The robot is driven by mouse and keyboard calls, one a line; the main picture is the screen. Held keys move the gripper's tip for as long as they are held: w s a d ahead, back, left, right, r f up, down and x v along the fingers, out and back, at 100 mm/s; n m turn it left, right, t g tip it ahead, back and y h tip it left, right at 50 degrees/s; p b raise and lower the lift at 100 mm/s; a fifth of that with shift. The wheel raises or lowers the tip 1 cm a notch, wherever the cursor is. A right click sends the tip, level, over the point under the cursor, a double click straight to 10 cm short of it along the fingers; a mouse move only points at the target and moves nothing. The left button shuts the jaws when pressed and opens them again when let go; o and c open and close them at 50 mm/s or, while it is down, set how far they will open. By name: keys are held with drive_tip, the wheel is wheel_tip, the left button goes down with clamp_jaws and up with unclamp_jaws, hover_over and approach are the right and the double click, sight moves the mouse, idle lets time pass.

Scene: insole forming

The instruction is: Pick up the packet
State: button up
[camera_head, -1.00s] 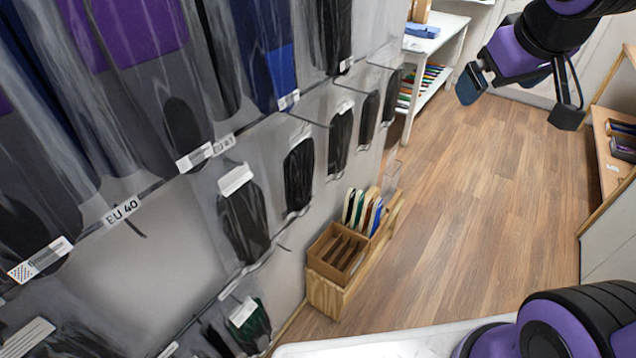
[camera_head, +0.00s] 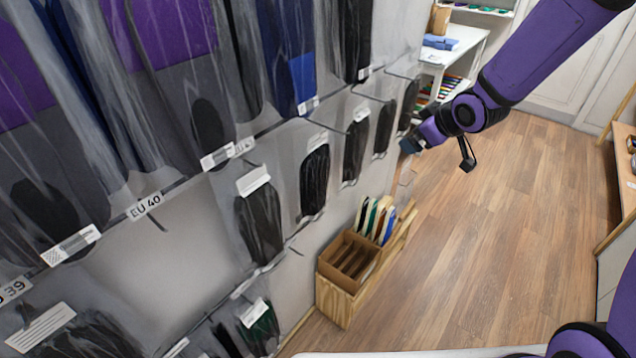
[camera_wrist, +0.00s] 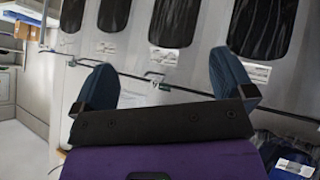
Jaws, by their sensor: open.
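Several clear packets with dark contents and white labels hang in rows on the wall. In the head view these include a packet (camera_head: 314,180), a packet (camera_head: 355,148) and a packet (camera_head: 260,222). I cannot tell which one the task means. My gripper (camera_head: 410,147) is near the far end of the lower row, in front of the wall. In the wrist view my gripper (camera_wrist: 166,82) has its blue fingers wide apart with nothing between them. Beyond them are a dark packet (camera_wrist: 175,20), another packet (camera_wrist: 262,28) and a metal hook (camera_wrist: 153,77).
A wooden box (camera_head: 340,288) with colored insoles (camera_head: 375,218) stands below the packets. A white table (camera_head: 455,48) is at the back. A wooden shelf (camera_head: 625,180) is at the right. The wood floor (camera_head: 510,240) is clear.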

drive_tip(key=w+a+f+n+y, duration=0.25)
drive_tip(key=a+f+y, duration=0.35)
drive_tip(key=f, duration=0.8)
drive_tip(key=m+t+y, duration=0.1)
drive_tip(key=t+y, duration=0.1)
drive_tip(key=y, duration=0.3)
approach(320, 201)
drive_tip(key=x, duration=0.9)
drive_tip(key=shift+w+a, duration=0.1)
drive_tip(key=c, duration=1)
